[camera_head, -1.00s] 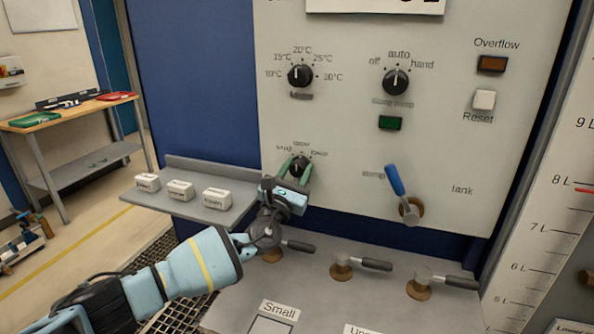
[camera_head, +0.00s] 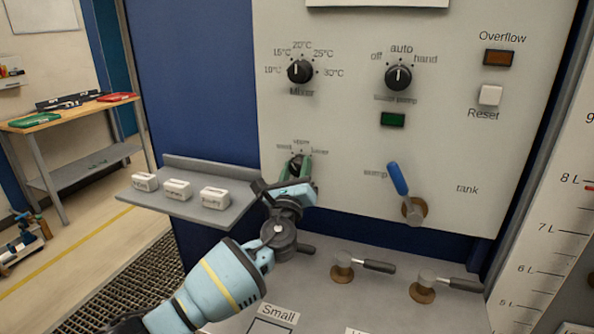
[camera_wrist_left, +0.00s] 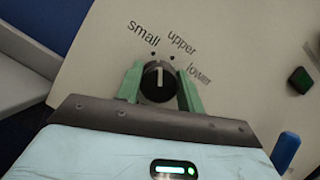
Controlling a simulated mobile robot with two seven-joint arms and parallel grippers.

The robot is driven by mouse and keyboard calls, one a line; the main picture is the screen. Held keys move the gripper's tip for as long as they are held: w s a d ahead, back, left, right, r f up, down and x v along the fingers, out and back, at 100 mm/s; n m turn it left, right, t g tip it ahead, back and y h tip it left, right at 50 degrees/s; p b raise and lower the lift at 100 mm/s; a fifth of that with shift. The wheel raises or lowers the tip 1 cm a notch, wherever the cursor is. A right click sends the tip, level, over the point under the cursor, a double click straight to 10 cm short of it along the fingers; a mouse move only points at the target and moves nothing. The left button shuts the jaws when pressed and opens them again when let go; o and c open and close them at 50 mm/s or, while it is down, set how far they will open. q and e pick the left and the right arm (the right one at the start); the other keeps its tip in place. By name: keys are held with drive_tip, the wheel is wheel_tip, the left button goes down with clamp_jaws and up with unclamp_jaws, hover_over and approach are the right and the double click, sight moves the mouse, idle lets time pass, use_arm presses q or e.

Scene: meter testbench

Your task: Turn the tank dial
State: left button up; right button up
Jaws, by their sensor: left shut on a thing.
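The tank dial (camera_head: 296,163) is a small black round knob low on the pale panel, with the labels small, upper and lower around it. In the left wrist view the dial (camera_wrist_left: 159,86) shows a white pointer line running up, close to the dots by small and upper. My left gripper (camera_head: 299,168) reaches it from below. Its green fingers lie on both sides of the dial in the wrist view (camera_wrist_left: 160,84) and are shut on it. In the head view the fingers partly cover the dial. My right gripper is not in view.
Above are the Mixer dial (camera_head: 300,72) and the off/auto/hand dial (camera_head: 398,77). A blue lever (camera_head: 398,179) sticks out to the right. A grey shelf (camera_head: 238,207) with white labelled blocks is at left. Valve handles (camera_head: 376,266) stand below on the bench.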

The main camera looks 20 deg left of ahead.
use_arm(q)
drive_tip(key=shift+n+g+y, duration=0.3)
drive_tip(key=shift+n+y, duration=0.4)
drive_tip(key=shift+n, duration=0.8)
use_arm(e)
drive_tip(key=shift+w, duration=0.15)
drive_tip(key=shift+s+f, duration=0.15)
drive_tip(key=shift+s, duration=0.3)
use_arm(q)
drive_tip(key=o, duration=1)
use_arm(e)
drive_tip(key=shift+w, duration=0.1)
